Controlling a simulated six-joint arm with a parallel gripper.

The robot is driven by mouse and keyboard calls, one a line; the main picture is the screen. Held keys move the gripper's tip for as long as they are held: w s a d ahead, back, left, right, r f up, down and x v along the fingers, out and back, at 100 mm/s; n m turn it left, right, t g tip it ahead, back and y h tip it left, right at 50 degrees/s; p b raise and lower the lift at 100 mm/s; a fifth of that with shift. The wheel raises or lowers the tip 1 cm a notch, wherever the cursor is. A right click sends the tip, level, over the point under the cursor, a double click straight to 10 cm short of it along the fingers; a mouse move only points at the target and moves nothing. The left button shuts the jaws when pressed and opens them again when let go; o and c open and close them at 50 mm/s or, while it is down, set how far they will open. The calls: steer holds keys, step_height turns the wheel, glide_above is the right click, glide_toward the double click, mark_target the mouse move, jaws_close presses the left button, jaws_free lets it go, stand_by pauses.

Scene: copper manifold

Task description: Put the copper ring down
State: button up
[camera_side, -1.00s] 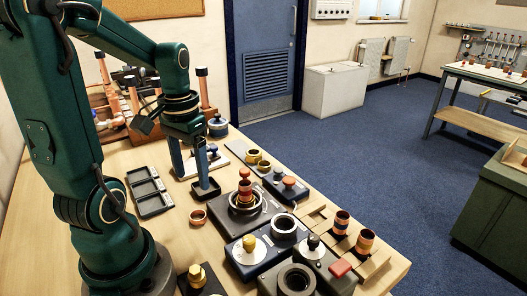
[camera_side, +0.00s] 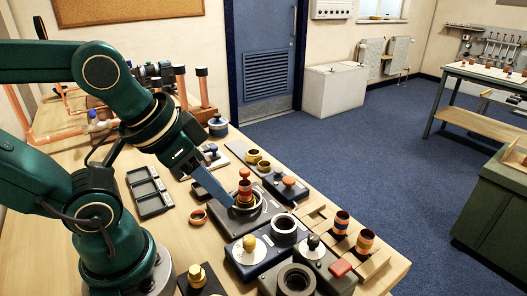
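A copper ring (camera_side: 198,217) lies flat on the wooden table, left of the dark square station (camera_side: 258,218). On that station a post with a red and copper-coloured stack (camera_side: 244,188) stands inside a round metal collar. My gripper (camera_side: 228,201) is tilted, with its blue fingers pointing down and right. Its tips are close to the left side of the stack; I cannot tell whether they touch it. The fingers overlap in this view, so their opening and anything between them are hidden. The copper ring on the table is apart from my gripper.
A black three-compartment tray (camera_side: 150,196) lies left of the ring. Brass rings (camera_side: 258,161) sit behind the station. Units with a yellow knob (camera_side: 249,244) and a red button (camera_side: 340,268) crowd the front right. Bare table surrounds the tray.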

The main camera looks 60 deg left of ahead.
stand_by(0.4)
steer(key=m+g+y, duration=0.1)
steer(key=m+g, duration=0.3)
steer(key=m, duration=0.3)
glide_above(198, 210)
steer(key=w+d, duration=0.3)
steer(key=d, duration=0.1)
steer(key=f, duration=0.6)
steer(key=shift+s+a+f, duration=0.1)
steer(key=shift+a+f, duration=0.15)
steer(key=shift+f, duration=0.05)
steer(key=s+a+f+n, duration=0.1)
steer(key=s+a+f+n+g, duration=0.1)
steer(key=a+f, duration=0.1)
steer(key=shift+s+a+f+h, duration=0.15)
steer(key=shift+s+f+h, duration=0.1)
steer(key=shift+h, duration=0.15)
steer(key=shift+s+a+f+n+g, duration=0.2)
steer(key=shift+f+n+g, duration=0.1)
steer(key=shift+f, duration=2.35)
jaws_close()
